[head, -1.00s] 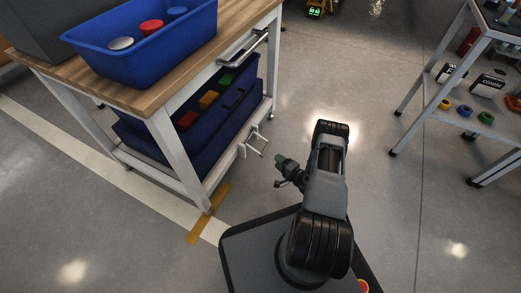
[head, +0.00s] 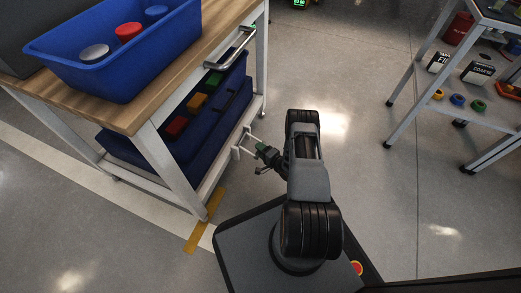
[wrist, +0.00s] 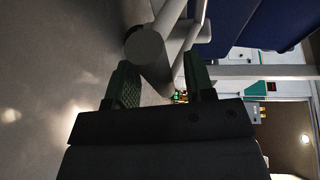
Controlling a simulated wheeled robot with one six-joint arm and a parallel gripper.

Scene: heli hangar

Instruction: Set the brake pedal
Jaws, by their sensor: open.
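The brake pedal (head: 241,143) is a pale grey bracket sticking out low from the near right side of the workbench cart (head: 160,160). My gripper (head: 262,148) has green fingertips and is right beside the pedal's outer end. In the wrist view a grey round-ended part with bars (wrist: 147,45), which looks like the pedal, lies just beyond my fingers. My gripper (wrist: 161,80) is open there, with the fingers apart and nothing clearly held between them. I cannot tell whether a finger touches the pedal.
A blue bin (head: 115,55) with coloured round things stands on the cart's wooden top. A dark blue bin (head: 190,135) fills the lower shelf. A grey shelf rack (head: 455,85) stands at the right.

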